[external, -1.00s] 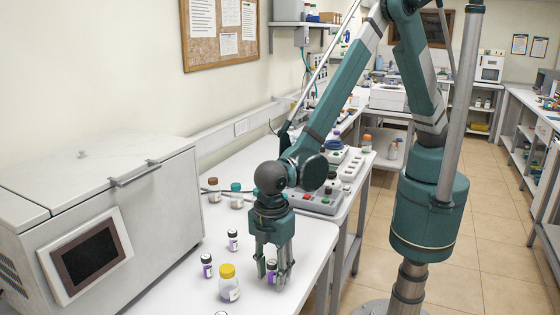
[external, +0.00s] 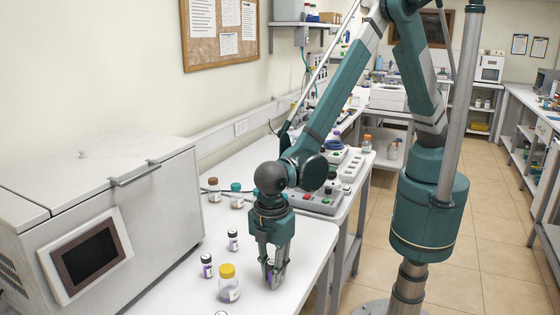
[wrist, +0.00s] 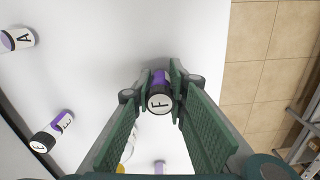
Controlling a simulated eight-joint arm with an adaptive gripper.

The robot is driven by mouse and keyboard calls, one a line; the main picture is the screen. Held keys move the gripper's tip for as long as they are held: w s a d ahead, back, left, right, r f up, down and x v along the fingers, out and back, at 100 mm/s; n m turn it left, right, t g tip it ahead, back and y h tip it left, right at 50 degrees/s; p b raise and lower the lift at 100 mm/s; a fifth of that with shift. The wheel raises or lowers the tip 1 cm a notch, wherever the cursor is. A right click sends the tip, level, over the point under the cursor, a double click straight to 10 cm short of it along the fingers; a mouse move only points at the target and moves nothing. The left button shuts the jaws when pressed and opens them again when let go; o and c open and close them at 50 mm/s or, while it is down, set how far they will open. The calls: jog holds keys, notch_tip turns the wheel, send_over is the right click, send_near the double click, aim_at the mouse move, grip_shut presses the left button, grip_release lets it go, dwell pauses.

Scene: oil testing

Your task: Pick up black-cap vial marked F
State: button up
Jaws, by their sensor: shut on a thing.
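The black-cap vial marked F (wrist: 159,101) is between my gripper's (wrist: 157,97) fingertips in the wrist view. Its letter F shows on top of the cap, and a purple band shows on its side. In the external view, my gripper (external: 273,276) points down at the white table, shut on this vial, which is mostly hidden by the fingers. The vial appears upright at table height; I cannot tell whether it touches the table.
A vial marked A (wrist: 17,40) and another dark-capped vial (wrist: 46,138) stand to the left. A yellow-capped bottle (external: 229,284) is close to my gripper's left. A large white machine (external: 110,200) stands at the left. The table's right edge is near.

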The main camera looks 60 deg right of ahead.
aim_at(272, 262)
jog(key=shift+r, duration=5)
